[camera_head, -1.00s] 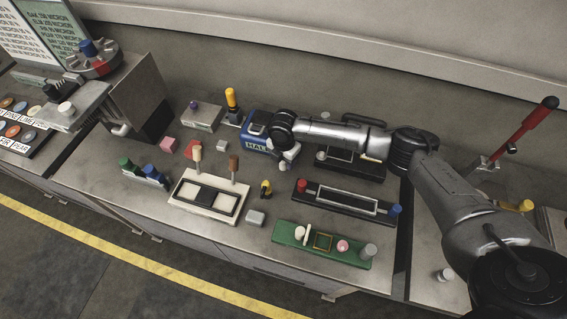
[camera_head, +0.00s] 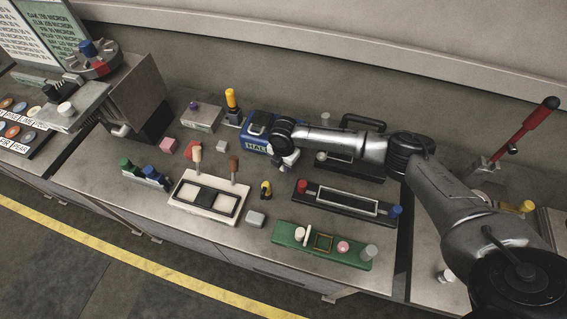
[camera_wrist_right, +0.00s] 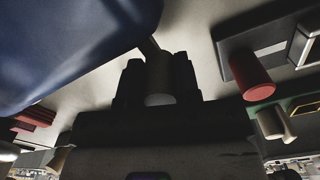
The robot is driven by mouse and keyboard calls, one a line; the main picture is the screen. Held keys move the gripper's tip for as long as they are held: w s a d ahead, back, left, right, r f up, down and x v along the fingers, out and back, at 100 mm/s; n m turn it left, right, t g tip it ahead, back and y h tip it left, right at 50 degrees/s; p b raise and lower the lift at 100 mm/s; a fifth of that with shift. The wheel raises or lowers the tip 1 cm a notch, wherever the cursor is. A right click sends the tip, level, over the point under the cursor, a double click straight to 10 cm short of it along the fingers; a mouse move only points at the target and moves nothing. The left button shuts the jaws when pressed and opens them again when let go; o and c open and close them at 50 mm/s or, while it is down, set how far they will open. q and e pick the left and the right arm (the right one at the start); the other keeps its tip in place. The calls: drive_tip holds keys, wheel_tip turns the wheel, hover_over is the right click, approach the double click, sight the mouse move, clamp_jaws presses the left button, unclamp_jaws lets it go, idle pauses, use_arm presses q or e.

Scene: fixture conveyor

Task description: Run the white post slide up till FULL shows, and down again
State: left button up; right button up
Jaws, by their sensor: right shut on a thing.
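A blue box (camera_head: 254,127) stands at the back middle, with the letters HAL visible on its front; the end of the word is hidden behind my right arm. My right gripper (camera_head: 288,160) is low at the box's right side, mostly hidden by my wrist. In the right wrist view, its dark fingers (camera_wrist_right: 158,88) are shut on a pale post (camera_wrist_right: 158,72), with the blue box (camera_wrist_right: 70,45) close by at upper left. The word FULL is not seen. My left gripper is not in view.
A black frame slide with red and blue ends (camera_head: 347,201) and a green board (camera_head: 322,244) lie in front of my right arm. A cream panel with two levers (camera_head: 207,216) is left of them. A yellow-topped post (camera_head: 232,103) stands left of the box.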

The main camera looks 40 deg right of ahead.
clamp_jaws()
drive_tip(key=shift+f, duration=1.4)
drive_tip(key=o, duration=0.6)
unclamp_jaws()
drive_tip(key=shift+o, duration=0.2)
wheel_tip(320, 180, up, 14)
drive_tip(key=shift+f+p, duration=0.1)
drive_tip(key=shift+p, duration=0.4)
